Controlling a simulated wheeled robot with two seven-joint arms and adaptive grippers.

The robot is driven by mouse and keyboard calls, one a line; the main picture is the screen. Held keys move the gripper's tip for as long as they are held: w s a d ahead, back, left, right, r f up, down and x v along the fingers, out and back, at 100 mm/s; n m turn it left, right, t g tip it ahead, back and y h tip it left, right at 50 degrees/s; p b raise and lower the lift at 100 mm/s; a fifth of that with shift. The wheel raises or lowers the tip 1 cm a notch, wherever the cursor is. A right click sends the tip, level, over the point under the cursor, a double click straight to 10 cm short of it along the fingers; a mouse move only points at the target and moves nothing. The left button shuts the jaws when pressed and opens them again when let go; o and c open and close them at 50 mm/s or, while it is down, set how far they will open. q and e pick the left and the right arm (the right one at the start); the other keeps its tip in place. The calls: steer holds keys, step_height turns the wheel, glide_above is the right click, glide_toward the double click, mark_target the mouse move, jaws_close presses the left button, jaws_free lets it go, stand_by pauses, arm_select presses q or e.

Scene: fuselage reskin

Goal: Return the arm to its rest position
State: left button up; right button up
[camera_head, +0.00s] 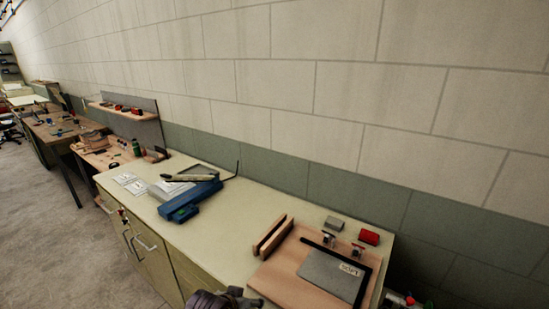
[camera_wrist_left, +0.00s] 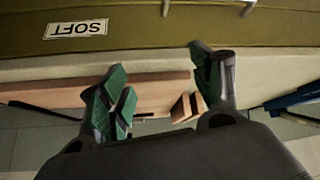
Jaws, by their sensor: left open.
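My left gripper (camera_wrist_left: 158,82) is open in the left wrist view, its green-padded fingers spread wide with nothing between them. Past the fingers are a wooden board (camera_wrist_left: 150,92) and a small slotted wooden block (camera_wrist_left: 186,107) on the bench. They look upside down in this view. In the head view, a dark part of my own arm shows at the bottom edge, cut off by the frame. The left fingertips cannot be made out there. My right gripper is not in view.
The drawer front (camera_wrist_left: 180,28) bears an upside-down SOFT label (camera_wrist_left: 76,29). Grey floor (camera_head: 50,240) lies clear at left.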

arm_select(q)
steer(key=shift+s+a+f+n+g+y, duration=0.6)
steer(key=shift+s+a+f+g+y, duration=0.85)
steer(key=shift+s+a, duration=5.8)
steer(key=s+f+g, duration=0.2)
steer(key=s+f, duration=0.1)
steer(key=f, duration=3)
steer(key=s+a+f, duration=0.1)
steer(key=s+f, duration=0.9)
steer(key=s, duration=0.1)
steer(key=s+a+f, duration=0.2)
steer(key=s+f, duration=0.7)
steer(key=s, duration=0.2)
steer(key=shift+s+a+f+g, duration=0.25)
steer(key=shift+a+f+g, duration=0.05)
steer(key=shift+f+g, duration=0.1)
